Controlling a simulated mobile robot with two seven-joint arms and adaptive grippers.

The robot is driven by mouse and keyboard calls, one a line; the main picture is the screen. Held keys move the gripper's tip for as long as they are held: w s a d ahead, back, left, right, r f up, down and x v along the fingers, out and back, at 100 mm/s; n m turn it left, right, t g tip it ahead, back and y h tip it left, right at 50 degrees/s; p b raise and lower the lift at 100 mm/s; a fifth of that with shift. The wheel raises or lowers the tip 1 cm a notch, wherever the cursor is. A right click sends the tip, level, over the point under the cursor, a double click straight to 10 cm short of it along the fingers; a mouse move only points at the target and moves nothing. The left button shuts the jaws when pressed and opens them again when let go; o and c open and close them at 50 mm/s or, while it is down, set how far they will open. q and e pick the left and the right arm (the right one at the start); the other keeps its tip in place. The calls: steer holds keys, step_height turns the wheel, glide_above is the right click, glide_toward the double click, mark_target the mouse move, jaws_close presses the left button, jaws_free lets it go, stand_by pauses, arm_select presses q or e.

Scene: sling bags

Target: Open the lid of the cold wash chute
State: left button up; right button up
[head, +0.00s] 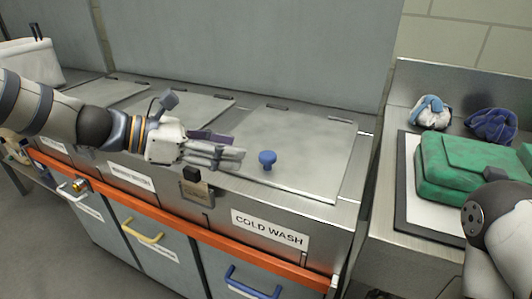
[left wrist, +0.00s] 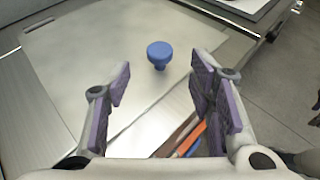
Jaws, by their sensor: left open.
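The cold wash chute lid (head: 298,146) is a flat grey metal plate lying shut on the counter, above the "COLD WASH" label (head: 269,228). A blue knob (head: 267,159) stands up near its left front part. My left gripper (head: 240,158) is just left of the knob, open and empty, with its fingers pointing towards it. In the left wrist view the knob (left wrist: 159,54) is ahead of and between the two purple-padded fingers (left wrist: 162,95), not touching either. Part of my right arm shows at the right edge of the head view; its gripper is out of view.
More flat lids (head: 184,108) lie to the left. An orange rail (head: 205,236) runs along the front, with a blue handle (head: 250,284) and a yellow handle (head: 143,231) below. A green bag (head: 465,165) and bundled cloths (head: 492,125) lie on the right counter. A wall stands behind.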

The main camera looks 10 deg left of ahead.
mark_target(267, 155)
arm_select(q)
steer(key=x, duration=0.8)
steer(key=shift+f+b, duration=0.2)
steer(key=shift+b, duration=0.2)
arm_select(e)
steer(key=shift+s+f+g, duration=0.3)
steer(key=shift+s+f, duration=0.4)
steer(key=shift+f, duration=0.1)
arm_select(q)
jaws_close()
steer(key=shift+n+g+y, duration=0.5)
steer(key=shift+g+y, duration=0.2)
steer(key=shift+g, duration=0.1)
steer(key=r, duration=0.2)
steer(key=w+r+p, duration=0.1)
steer(key=r, duration=0.2)
steer(key=w+r, duration=0.1)
steer(key=r, duration=0.1)
steer(key=shift+d+r+p, duration=0.25)
steer(key=shift+d+p, duration=0.1)
steer(key=shift+p, duration=0.05)
steer(key=w+d+r+n+g+y+b, duration=0.1)
steer(key=w+r+g+b, duration=0.1)
steer(key=r, duration=0.4)
steer(key=shift+w+r, duration=0.2)
steer(key=shift+w, duration=0.55)
arm_select(e)
steer(key=shift+s+f, duration=0.35)
